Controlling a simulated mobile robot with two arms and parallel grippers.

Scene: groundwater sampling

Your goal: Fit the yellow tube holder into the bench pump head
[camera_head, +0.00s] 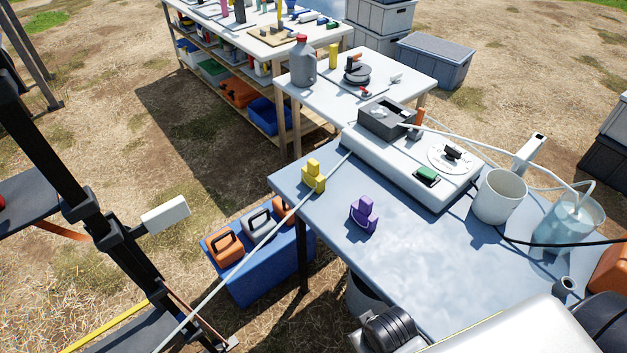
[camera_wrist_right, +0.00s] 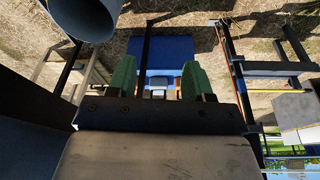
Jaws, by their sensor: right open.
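The yellow tube holder (camera_head: 313,177) stands on the blue-grey bench (camera_head: 420,270) near its far left corner, beside a pale tube (camera_head: 250,253). A similar purple holder (camera_head: 364,214) stands to its right, nearer the middle. The bench pump (camera_head: 410,160) is a white unit at the back of the bench. Its grey pump head (camera_head: 387,117) is an open-topped block at the far left end. In the right wrist view, my right gripper (camera_wrist_right: 160,82) has its green fingers apart with nothing between them. It points toward a blue crate below. My left gripper is not in view.
A white beaker (camera_head: 498,196) and a clear vessel (camera_head: 570,222) with tubing stand at the right of the bench. The blue crate (camera_head: 262,275) with several cases sits on the ground at left. The front middle of the bench is clear.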

